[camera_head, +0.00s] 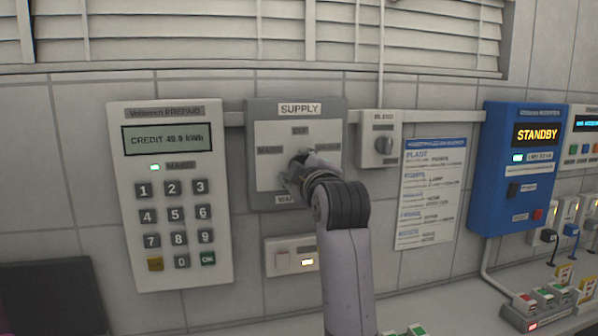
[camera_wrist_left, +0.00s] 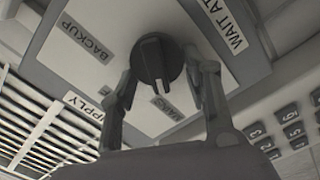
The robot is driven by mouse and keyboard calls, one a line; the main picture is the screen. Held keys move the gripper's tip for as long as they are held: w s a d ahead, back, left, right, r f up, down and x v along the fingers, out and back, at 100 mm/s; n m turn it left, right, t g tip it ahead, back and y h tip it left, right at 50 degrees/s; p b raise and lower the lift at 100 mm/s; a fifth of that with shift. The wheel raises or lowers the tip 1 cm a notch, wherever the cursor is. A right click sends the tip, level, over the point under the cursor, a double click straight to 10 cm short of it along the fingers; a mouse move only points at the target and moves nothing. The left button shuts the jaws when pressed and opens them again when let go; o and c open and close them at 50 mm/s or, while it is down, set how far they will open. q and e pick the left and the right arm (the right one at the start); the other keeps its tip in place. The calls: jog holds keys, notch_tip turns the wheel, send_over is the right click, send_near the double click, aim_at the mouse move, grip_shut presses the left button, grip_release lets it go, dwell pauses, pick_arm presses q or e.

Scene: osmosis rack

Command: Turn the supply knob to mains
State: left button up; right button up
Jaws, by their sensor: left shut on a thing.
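The grey supply panel (camera_head: 258,190) is on the tiled wall, with SUPPLY above and a WAIT label below. My left gripper (camera_head: 298,172) reaches up to its middle and is shut on the dark round knob. My arm and gripper hide most of the knob in the head view. In the left wrist view the knob (camera_wrist_left: 153,62) sits between the fingertips of my left gripper (camera_wrist_left: 165,74). The BACKUP label (camera_wrist_left: 85,41) lies on one side and the MAINS label (camera_wrist_left: 166,107) on the other. The knob's raised ridge runs roughly towards MAINS; its exact setting is unclear. My right gripper is not in view.
A prepaid meter (camera_head: 128,240) with a keypad reads CREDIT 49.9 kWh. A blue box (camera_head: 490,200) reads STANDBY. A small switch plate (camera_head: 282,262) is below the panel.

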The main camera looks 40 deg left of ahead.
aim_at(294, 117)
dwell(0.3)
pick_arm(q)
jog(key=o, duration=1.2)
jog(key=shift+c, duration=0.2)
jog(key=r, duration=0.7)
jog(key=shift+s+a+r, duration=0.15)
jog(key=shift+a+r, duration=0.05)
jog(key=shift+a, duration=0.1)
jog(key=r, duration=0.1)
jog(key=d+r, duration=0.1)
jog(key=shift+w+d+r, duration=0.1)
jog(key=shift+w+r, duration=0.1)
jog(key=shift+r, duration=0.1)
jog(key=shift+s+a, duration=0.1)
jog(key=shift+a, duration=0.25)
